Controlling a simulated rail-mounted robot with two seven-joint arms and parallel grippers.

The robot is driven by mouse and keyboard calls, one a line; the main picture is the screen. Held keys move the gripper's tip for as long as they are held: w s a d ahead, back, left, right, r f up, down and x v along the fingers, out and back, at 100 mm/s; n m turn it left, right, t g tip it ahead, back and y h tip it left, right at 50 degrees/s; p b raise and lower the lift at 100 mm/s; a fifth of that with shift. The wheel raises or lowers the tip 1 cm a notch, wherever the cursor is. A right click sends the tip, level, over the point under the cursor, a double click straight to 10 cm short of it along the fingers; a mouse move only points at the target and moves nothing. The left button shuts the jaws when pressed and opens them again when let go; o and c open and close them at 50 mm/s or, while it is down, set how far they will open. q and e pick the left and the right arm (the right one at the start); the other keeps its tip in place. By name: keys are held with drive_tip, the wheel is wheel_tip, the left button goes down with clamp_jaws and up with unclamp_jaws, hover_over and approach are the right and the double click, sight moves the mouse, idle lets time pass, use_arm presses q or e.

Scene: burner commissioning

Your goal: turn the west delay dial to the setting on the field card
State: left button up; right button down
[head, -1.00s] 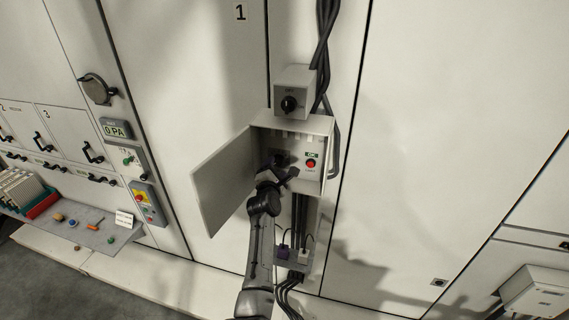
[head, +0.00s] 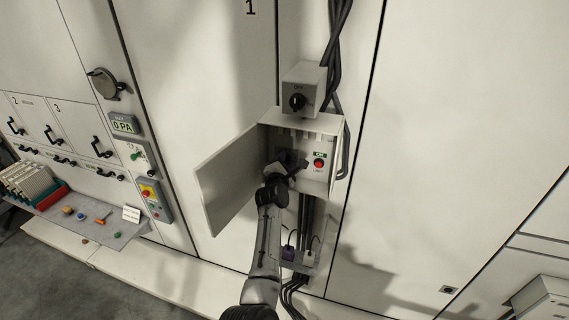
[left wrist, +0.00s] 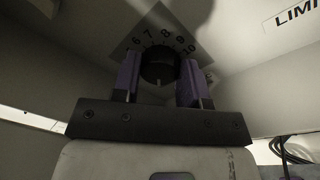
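A black round dial (left wrist: 159,65) sits on a plate with printed numbers, 6 to 10 legible, in the left wrist view. My left gripper (left wrist: 159,84) has its two purple fingers on either side of the dial, close against its sides, and appears shut on it. A small pale mark shows at the dial's lower edge. In the head view my left gripper (head: 282,165) reaches into the open grey box (head: 331,126) and hides the dial there. My right gripper is out of view.
The box door (head: 226,180) hangs open to the left of my arm. A red button (head: 319,163) is right of the gripper. An OFF switch box (head: 304,88) sits above, with cables alongside. Plugs (head: 288,253) and cables are below.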

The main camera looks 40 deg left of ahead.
use_arm(q)
drive_tip(key=c, duration=0.4)
drive_tip(key=shift+c, duration=0.2)
drive_tip(key=m, duration=0.7)
drive_tip(key=shift+f+t+b, duration=0.2)
drive_tip(key=shift+t+b, duration=0.2)
drive_tip(key=m, duration=0.2)
drive_tip(key=shift+m, duration=0.4)
drive_tip(key=m, duration=0.4)
drive_tip(key=shift+a+t+h+b, duration=0.1)
drive_tip(key=shift+t+h+b, duration=0.2)
drive_tip(key=shift+t, duration=0.1)
drive_tip(key=m+h, duration=0.1)
drive_tip(key=m, duration=0.6)
drive_tip(key=shift+a+f, duration=0.1)
drive_tip(key=m+h, duration=0.1)
drive_tip(key=m, duration=0.4)
drive_tip(key=shift+m+p, duration=0.3)
drive_tip(key=shift+m, duration=0.4)
